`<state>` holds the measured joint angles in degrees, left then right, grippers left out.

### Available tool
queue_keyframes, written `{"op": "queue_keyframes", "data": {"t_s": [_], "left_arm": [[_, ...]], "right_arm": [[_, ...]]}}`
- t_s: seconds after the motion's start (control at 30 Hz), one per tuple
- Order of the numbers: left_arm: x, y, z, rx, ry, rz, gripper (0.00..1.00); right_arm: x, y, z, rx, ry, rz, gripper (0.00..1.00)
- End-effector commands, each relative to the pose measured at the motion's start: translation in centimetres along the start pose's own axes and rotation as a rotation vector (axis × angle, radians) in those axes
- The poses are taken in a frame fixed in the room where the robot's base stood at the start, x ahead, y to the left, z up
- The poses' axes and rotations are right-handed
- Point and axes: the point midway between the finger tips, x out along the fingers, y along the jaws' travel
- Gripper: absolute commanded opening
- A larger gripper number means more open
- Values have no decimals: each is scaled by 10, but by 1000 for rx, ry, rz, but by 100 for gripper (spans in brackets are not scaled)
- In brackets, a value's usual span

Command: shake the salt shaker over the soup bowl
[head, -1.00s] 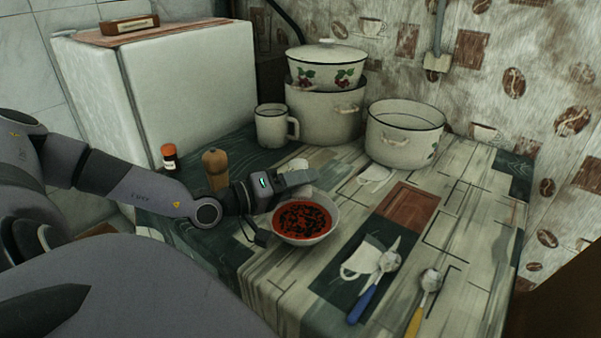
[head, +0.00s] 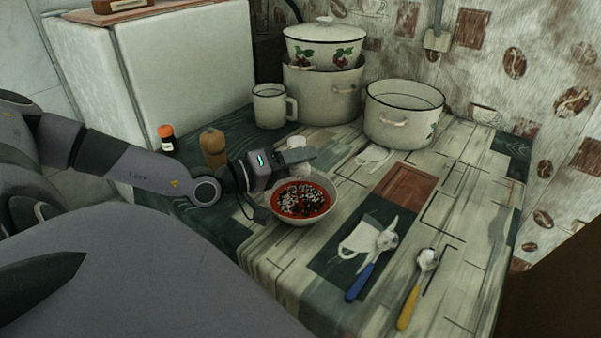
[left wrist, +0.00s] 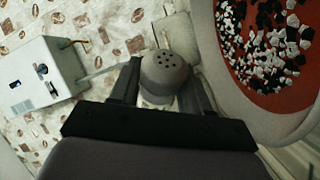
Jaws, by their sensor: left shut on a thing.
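My left gripper (head: 300,161) is shut on the salt shaker (left wrist: 164,74). In the left wrist view its grey domed cap with dark holes shows between the two fingers. In the head view only small pale parts of the shaker show around the fingers, so its tilt is hard to tell there. The soup bowl (head: 304,221) stands on the table, close to the gripper, which is at its far left rim. It holds red soup with black and white bits, which also show in the left wrist view (left wrist: 262,62). My right gripper is out of view.
A wooden mill (head: 213,150) and an orange-capped jar (head: 167,138) stand left of the gripper. A white mug (head: 270,108), stacked pots (head: 322,92) and an open pot (head: 402,118) stand behind. Blue (head: 361,281) and yellow-handled (head: 408,308) spoons lie right of the bowl.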

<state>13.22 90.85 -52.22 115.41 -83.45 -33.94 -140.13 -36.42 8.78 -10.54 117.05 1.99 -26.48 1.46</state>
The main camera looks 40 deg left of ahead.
Motion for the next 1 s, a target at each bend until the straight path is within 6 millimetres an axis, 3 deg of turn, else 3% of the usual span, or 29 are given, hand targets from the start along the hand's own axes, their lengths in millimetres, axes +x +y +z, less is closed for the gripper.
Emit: {"op": "queue_keyframes", "data": {"t_s": [0.07,0.17,0.23,0.27,0.4,1.0], "left_arm": [[0,2,-1,1,1,1,14],[-3,40,-24,14,2,5,14],[-4,52,-30,6,0,0,14],[-4,49,-28,0,-1,-1,14],[0,1,0,-8,0,-3,14],[3,3,0,-12,-9,1,14]], "right_arm": [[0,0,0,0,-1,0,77],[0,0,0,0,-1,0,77],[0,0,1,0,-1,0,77],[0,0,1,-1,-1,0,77],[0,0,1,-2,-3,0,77],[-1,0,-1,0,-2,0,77]]}}
